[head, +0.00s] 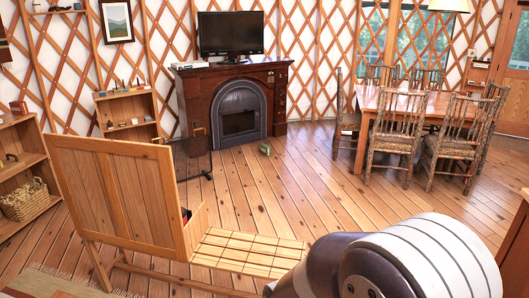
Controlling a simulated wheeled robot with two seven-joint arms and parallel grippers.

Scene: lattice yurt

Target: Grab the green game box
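A small green object (265,149) lies on the wooden floor in front of the fireplace, a little right of its opening. It is too small in the head view to tell for sure whether it is the green game box. Neither of my grippers is in view. A large dark and white rounded part, likely my own arm, fills the bottom right of the picture and hides the floor there.
A wooden bench (120,190) with a tall panel stands at the near left. A fireplace (238,115) with a television (230,33) is at the back. A dining table (385,98) with several chairs stands at the right. The middle floor is clear.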

